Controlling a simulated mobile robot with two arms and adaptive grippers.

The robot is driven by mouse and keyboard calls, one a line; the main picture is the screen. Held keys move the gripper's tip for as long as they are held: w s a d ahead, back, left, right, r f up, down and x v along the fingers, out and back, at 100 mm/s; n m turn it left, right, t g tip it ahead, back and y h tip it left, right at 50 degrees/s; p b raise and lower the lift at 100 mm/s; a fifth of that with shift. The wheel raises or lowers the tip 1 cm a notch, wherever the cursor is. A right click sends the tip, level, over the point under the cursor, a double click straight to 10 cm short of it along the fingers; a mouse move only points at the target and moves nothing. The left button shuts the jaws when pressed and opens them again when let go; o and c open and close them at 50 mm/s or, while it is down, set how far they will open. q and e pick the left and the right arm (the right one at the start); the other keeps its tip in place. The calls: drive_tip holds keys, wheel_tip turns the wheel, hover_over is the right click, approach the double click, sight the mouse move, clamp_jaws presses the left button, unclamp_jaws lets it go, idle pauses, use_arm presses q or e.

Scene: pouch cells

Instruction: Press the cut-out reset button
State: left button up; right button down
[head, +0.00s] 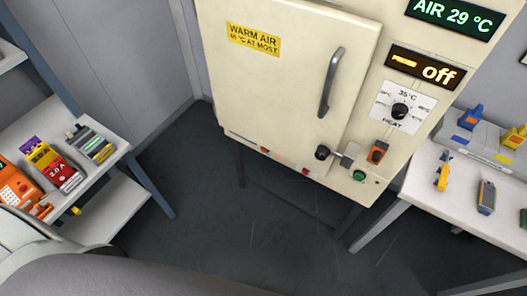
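A cream warm-air cabinet (285,70) stands at the centre with its door shut. Its lower right front carries a black knob (322,152), a small grey part (350,154), an orange-red switch (377,152) and a round green button (359,175). I cannot read any label that tells which of these is the cut-out reset. A black heat dial (399,110) sits above them. One display (455,17) reads AIR 29 °C and another (425,68) reads off. Neither gripper is in view.
A white table (455,185) on the right holds blue, yellow and grey items. A shelf unit (110,146) on the left holds an orange device (18,188) and coloured packs (52,166). Dark floor (255,215) lies clear in front of the cabinet.

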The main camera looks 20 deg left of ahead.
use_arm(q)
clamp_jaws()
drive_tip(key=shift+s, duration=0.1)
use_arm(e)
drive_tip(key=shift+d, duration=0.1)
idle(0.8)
